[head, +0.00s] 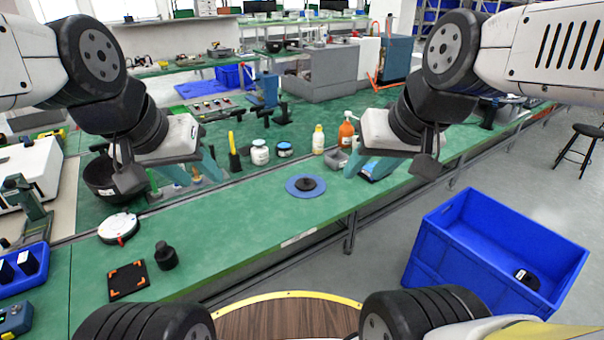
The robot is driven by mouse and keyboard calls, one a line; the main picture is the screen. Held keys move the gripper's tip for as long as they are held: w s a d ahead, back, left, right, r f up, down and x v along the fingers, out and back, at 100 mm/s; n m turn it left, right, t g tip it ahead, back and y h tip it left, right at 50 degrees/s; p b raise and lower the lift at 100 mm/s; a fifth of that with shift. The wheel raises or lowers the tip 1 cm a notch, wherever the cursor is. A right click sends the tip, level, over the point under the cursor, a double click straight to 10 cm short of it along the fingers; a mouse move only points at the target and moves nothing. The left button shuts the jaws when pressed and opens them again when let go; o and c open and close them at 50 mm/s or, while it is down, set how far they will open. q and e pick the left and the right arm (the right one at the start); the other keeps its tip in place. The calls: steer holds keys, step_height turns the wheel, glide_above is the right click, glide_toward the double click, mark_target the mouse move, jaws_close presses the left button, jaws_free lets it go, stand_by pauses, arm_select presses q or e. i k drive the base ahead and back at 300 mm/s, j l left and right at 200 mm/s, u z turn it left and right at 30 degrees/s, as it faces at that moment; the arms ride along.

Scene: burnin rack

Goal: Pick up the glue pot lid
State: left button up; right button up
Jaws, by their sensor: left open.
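A dark round piece with a raised middle (306,184), which looks like the lid, lies on a blue round mat (291,187) on the green bench. A small black pot-like piece (166,257) stands at the front left of the bench; I cannot tell if it is the glue pot. My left gripper (184,175) is open above the bench, left of the mat, with teal fingers apart and nothing seen held. My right gripper (370,168) hangs to the right of the mat, apart from the dark piece. Its fingers are partly lost against items behind, so its opening is unclear.
A white round device (119,229) and a black square plate (127,280) lie at the left. A white jar (260,153), yellow bottle (318,140) and orange bottle (346,132) stand behind the mat. A blue crate (480,250) is at right.

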mark_target(305, 183)
steer(key=i+l+u, duration=0.3)
steer(key=l+u, duration=0.3)
steer(key=i+l+u, duration=0.1)
steer(key=l+u, duration=0.25)
steer(key=l, duration=0.2)
